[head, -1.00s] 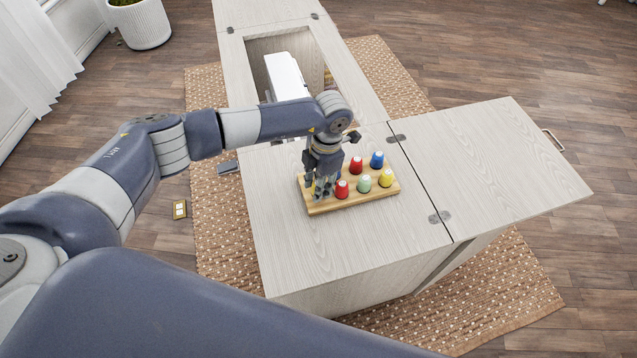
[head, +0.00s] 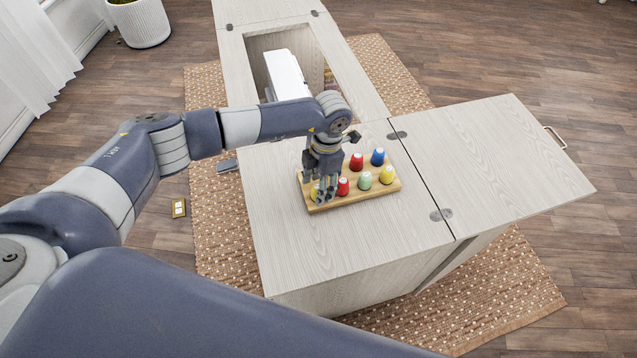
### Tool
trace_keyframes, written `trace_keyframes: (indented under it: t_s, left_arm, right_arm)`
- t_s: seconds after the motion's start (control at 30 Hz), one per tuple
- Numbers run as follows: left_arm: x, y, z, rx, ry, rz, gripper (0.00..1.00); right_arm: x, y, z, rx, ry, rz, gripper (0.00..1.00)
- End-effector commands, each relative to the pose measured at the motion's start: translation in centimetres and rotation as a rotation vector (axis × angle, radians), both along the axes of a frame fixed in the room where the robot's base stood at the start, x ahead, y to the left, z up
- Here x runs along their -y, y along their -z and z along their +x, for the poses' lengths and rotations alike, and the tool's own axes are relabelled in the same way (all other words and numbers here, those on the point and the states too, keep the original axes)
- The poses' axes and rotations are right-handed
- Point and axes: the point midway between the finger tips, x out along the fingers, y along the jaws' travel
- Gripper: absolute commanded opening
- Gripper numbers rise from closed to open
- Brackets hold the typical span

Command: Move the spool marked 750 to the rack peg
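A wooden spool rack (head: 356,198) lies on the cabinet top. Upright on it are two red spools (head: 342,187) (head: 356,162), a blue spool (head: 377,158), a pale green spool (head: 364,181) and a yellow spool (head: 387,175). Another yellow spool (head: 314,193) shows in part at the rack's left end, beside my fingers. The numbers on the spools are too small to read. My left gripper (head: 326,194) points down over the rack's left end; I cannot tell whether it is open or touches a spool. My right gripper is not in view.
The cabinet top (head: 300,245) is clear in front of the rack. A folded-out leaf (head: 500,165) on the right is empty. A white machine (head: 286,75) sits in the opening behind. A small yellow-edged object (head: 179,208) lies on the floor at left.

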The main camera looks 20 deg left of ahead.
Motion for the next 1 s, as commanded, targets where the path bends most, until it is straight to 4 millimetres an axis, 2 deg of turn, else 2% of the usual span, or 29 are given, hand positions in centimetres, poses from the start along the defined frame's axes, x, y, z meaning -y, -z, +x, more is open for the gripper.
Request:
trace_keyframes:
  t_s: [0.27, 0.37, 0.47, 0.8, 1.0]
  left_arm:
    - [0.0, 0.0, 0.0, 0.000, 0.000, 0.000, 0.54]
    - [0.1, -0.6, 0.1, 0.001, 0.000, -0.001, 0.54]
    - [0.2, -2.0, 0.3, 0.003, 0.000, -0.001, 0.54]
    - [0.8, -9.0, 0.9, 0.004, 0.001, 0.000, 0.54]
    - [1.0, -11.4, 1.0, 0.001, 0.000, 0.000, 0.54]
  right_arm:
    - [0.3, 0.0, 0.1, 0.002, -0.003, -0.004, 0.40]
    - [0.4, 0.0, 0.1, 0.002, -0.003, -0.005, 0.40]
    - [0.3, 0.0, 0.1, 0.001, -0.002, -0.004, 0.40]
    - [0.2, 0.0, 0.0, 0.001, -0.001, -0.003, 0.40]
    - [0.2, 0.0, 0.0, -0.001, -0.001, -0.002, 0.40]
